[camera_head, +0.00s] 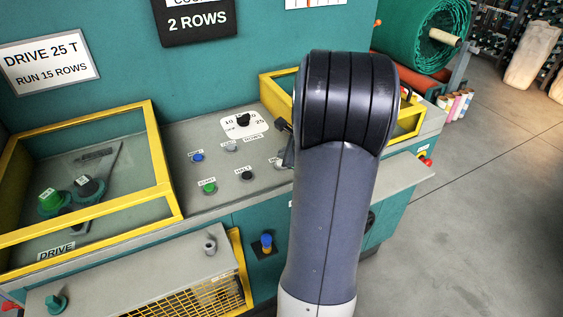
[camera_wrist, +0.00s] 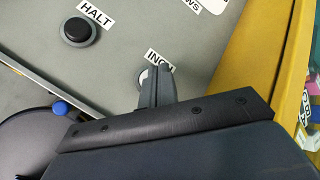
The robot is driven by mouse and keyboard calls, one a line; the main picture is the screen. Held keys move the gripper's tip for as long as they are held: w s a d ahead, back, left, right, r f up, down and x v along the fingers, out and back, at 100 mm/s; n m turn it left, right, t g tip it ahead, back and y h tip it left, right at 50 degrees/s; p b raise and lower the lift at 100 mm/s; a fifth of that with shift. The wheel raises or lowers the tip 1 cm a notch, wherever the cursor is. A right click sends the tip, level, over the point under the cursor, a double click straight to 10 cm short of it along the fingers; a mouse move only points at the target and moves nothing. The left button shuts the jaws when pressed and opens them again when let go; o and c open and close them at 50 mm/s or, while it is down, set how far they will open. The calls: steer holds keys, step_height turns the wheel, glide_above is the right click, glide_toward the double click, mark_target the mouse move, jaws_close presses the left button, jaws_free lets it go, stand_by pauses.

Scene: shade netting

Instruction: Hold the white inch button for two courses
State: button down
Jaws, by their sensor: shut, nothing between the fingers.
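The white inch button (camera_wrist: 142,78) shows in the wrist view as a pale rim under its INCH label (camera_wrist: 158,58). My gripper (camera_wrist: 158,72) is shut and empty, with its fingertips over the button and hiding most of it. I cannot tell whether the fingertips touch or press it. In the head view my gripper (camera_head: 287,158) reaches the right part of the grey panel, mostly hidden behind my arm. A dark sign (camera_head: 197,22) reads 2 ROWS; its top line is cut off.
The black HALT button (camera_wrist: 78,31) lies left of the fingers; a green button (camera_head: 208,187) and blue button (camera_head: 197,157) are farther left. A dial (camera_head: 243,121) sits behind. Yellow-framed guards (camera_head: 160,150) flank the panel. A plate reads DRIVE 25 T, RUN 15 ROWS (camera_head: 50,62).

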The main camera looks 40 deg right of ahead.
steer(key=shift+r+p, duration=2)
steer(key=shift+r, duration=0.5)
